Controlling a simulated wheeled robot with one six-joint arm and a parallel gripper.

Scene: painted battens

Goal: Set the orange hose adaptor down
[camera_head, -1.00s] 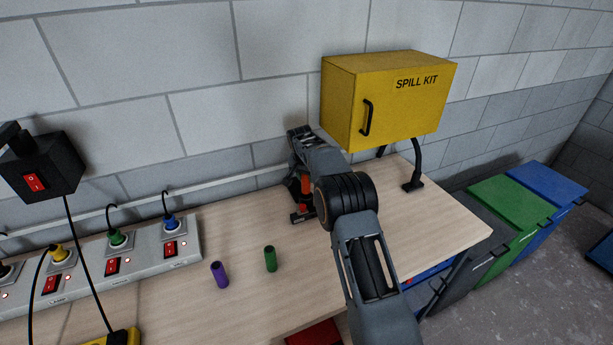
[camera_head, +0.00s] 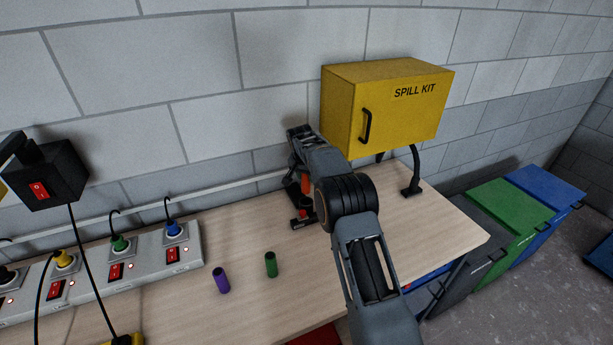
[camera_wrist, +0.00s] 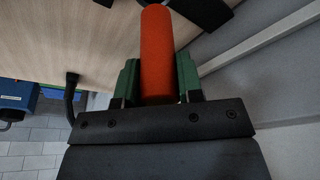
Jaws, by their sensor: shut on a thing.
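The orange hose adaptor (camera_wrist: 158,55) is a plain orange cylinder, held between the green-padded fingers of my gripper (camera_wrist: 159,82) in the wrist view. My gripper is shut on it. In the head view a small part of the adaptor (camera_head: 306,186) shows beneath my wrist, low over the back of the wooden bench (camera_head: 240,228). My gripper (camera_head: 303,199) is partly hidden there by my own arm. Whether the adaptor's lower end touches the bench is hidden.
A purple cylinder (camera_head: 221,280) and a green cylinder (camera_head: 271,264) stand on the bench. A grey power strip (camera_head: 145,263) with plugs lies to the left. The yellow spill kit box (camera_head: 388,103) is close to my arm's right.

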